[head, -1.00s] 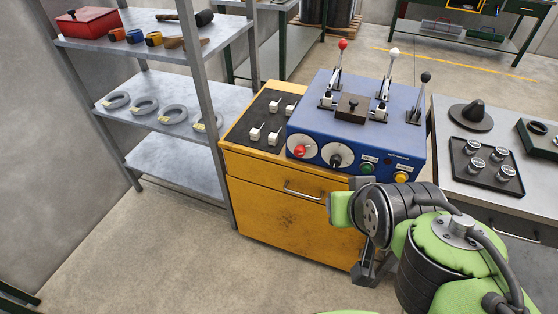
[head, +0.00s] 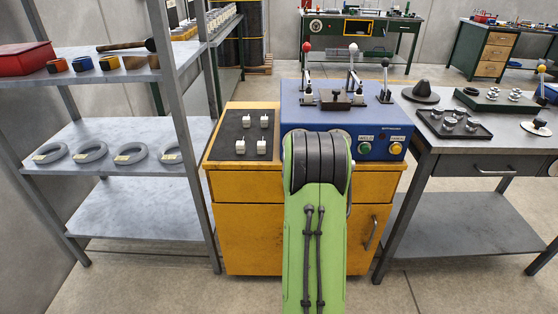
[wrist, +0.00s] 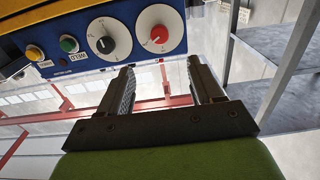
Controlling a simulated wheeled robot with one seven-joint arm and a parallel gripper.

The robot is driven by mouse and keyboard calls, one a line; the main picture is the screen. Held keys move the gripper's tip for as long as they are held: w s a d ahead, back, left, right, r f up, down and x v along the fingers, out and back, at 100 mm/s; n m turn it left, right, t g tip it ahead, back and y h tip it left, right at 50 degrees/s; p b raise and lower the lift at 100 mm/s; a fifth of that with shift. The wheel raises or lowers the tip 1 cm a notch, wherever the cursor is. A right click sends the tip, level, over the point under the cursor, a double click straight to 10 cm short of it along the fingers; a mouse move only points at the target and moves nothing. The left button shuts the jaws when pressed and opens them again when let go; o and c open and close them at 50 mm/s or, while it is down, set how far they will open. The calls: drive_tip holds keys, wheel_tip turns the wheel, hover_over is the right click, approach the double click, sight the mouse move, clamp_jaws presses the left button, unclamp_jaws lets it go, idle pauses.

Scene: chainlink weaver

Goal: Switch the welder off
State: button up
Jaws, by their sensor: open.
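The blue welder (head: 390,118) stands on a yellow cabinet (head: 240,190). Three levers with red, white and black knobs rise from its top. My arm hides its two dials in the head view; a green button (head: 365,148) and a yellow button (head: 396,148) show to the right. In the wrist view, which is upside down, a red knob (wrist: 159,34) and a black knob (wrist: 104,46) sit on white round dials. My gripper (wrist: 160,82) is open and empty, apart from the panel, with the red knob roughly ahead of the gap between its fingers.
A black panel with several white switches (head: 241,147) lies left of the welder. A grey shelf (head: 130,210) with rings and tools stands on the left. A grey table (head: 470,145) with trays stands on the right.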

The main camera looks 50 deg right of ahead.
drive_tip(key=p+x, duration=0.9)
drive_tip(key=x, duration=0.6)
drive_tip(key=shift+p, duration=0.3)
drive_tip(key=shift+d+r, duration=0.1)
drive_tip(key=c, duration=1.1)
drive_tip(key=shift+o, duration=0.2)
drive_tip(key=shift+n, duration=0.4)
drive_tip(key=n+b, duration=0.2)
drive_tip(key=n, duration=0.9)
